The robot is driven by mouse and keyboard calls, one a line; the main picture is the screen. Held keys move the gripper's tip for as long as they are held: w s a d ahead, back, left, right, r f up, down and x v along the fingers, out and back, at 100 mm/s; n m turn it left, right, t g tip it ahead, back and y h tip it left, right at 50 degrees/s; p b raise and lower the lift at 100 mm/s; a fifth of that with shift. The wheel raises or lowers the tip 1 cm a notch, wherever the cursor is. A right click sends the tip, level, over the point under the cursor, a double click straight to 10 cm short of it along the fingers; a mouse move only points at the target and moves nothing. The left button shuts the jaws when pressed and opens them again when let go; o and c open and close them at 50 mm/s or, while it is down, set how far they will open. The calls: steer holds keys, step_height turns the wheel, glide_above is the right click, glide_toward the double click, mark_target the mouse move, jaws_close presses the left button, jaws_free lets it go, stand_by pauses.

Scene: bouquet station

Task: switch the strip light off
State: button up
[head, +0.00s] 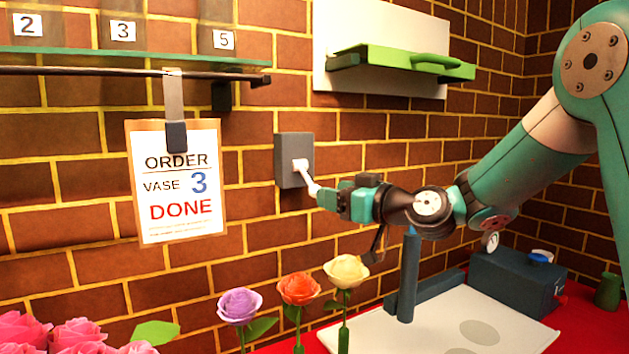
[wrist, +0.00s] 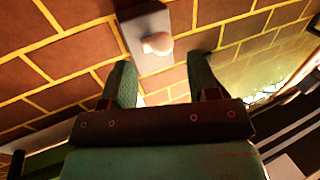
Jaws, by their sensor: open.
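A grey switch box (head: 294,160) is fixed to the brick wall, with a pale lever (head: 301,165) sticking out and slanting down to the right. In the wrist view the box (wrist: 147,22) is ahead, and the rounded lever end (wrist: 157,43) lies beyond and between my fingertips. My gripper (head: 320,195) is open, just right of and below the box, close to the lever. Whether it touches the lever I cannot tell. Its two green fingers (wrist: 162,75) stand apart with nothing between them. I cannot make out the strip light for certain.
An order card (head: 178,183) reading "VASE 3 DONE" hangs from a shelf (head: 130,62) to the left. Purple (head: 239,306), orange (head: 299,289) and cream (head: 346,271) roses stand below my gripper. A green-handled fixture (head: 405,60) is above. A white board (head: 470,325) lies at lower right.

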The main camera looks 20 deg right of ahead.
mark_target(307, 178)
steer(key=p+x, duration=0.1)
steer(key=x, duration=0.4)
steer(key=shift+w+a, duration=0.2)
jaws_close()
steer(key=shift+r+p, duration=0.1)
steer(key=shift+p, duration=0.3)
